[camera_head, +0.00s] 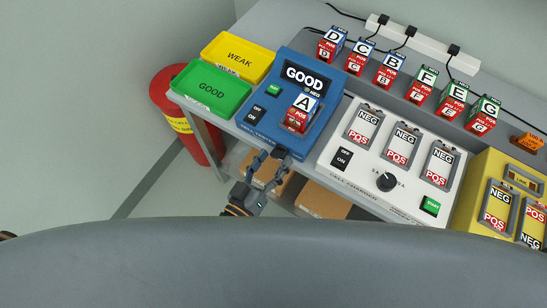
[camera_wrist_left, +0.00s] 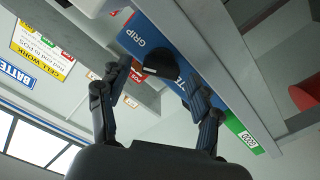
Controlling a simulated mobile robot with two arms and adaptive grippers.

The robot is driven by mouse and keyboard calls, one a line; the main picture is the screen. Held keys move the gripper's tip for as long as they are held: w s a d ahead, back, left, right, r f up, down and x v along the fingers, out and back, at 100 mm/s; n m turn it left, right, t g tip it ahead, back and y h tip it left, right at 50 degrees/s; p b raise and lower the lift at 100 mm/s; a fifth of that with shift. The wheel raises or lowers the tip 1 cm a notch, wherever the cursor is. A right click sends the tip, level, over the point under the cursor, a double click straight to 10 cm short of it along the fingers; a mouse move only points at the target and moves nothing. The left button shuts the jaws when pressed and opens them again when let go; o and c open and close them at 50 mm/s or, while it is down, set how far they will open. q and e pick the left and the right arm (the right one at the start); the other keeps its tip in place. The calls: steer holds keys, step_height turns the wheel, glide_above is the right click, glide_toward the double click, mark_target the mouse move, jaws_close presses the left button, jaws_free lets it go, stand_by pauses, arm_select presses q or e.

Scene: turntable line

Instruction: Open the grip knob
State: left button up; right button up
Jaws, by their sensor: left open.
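The grip knob (camera_head: 279,152) is a small dark knob on the front face of the blue tester (camera_head: 259,124). In the left wrist view the black knob (camera_wrist_left: 180,46) sticks out beside the word GRIP on the blue panel (camera_wrist_left: 148,27). My left gripper (camera_head: 270,165) is open just in front of the tester. In the left wrist view its fingers (camera_wrist_left: 158,78) stand apart, one to each side of the knob's line; I cannot tell whether they touch it. A cell marked A (camera_head: 301,113) sits in the tester, whose screen reads GOOD. My right gripper is not in view.
A yellow WEAK tray (camera_head: 262,75) and a green GOOD tray (camera_head: 189,88) lie left of the tester. A white charger (camera_head: 352,179) stands close on its right. Several cells line the back. A red bin (camera_head: 163,91) stands on the floor. Cardboard boxes (camera_head: 322,201) sit below the bench.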

arm_select(q)
steer(key=v, duration=1.1)
steer(key=shift+s, duration=0.25)
steer(key=shift+a, duration=0.1)
